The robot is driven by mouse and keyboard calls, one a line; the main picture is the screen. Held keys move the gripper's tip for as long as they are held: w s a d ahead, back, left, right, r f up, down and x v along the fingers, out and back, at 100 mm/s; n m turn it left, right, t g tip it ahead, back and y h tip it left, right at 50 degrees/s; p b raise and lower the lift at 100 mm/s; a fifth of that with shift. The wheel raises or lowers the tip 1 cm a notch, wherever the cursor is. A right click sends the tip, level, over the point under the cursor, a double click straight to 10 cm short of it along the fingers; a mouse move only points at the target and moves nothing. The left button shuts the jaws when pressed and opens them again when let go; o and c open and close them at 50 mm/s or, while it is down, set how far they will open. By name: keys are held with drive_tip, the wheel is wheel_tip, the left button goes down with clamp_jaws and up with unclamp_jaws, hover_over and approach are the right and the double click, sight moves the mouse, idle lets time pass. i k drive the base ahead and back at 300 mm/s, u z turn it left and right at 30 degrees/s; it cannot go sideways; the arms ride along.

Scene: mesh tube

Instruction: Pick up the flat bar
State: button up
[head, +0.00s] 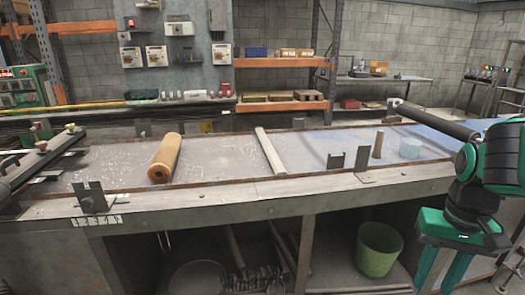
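A pale, narrow bar (269,151) lies across the workbench (225,165) near its middle, running from the back edge towards the front edge. It is the thing most like the flat bar, but I cannot tell whether it is loose or part of the bench. My gripper (438,278) is at the lower right, in front of the bench and well to the right of the bar. Its green fingers point down with a gap between them. It looks open and empty, though the fingertips run out of the picture.
A yellow-brown roll (165,158) lies on the bench at left. A green bucket (378,252) is below. Bare surface lies either side of the pale bar.

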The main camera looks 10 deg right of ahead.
sight(278, 167)
drive_tip(key=u, duration=0.1)
drive_tip(key=i, duration=1)
drive_tip(key=z, duration=0.1)
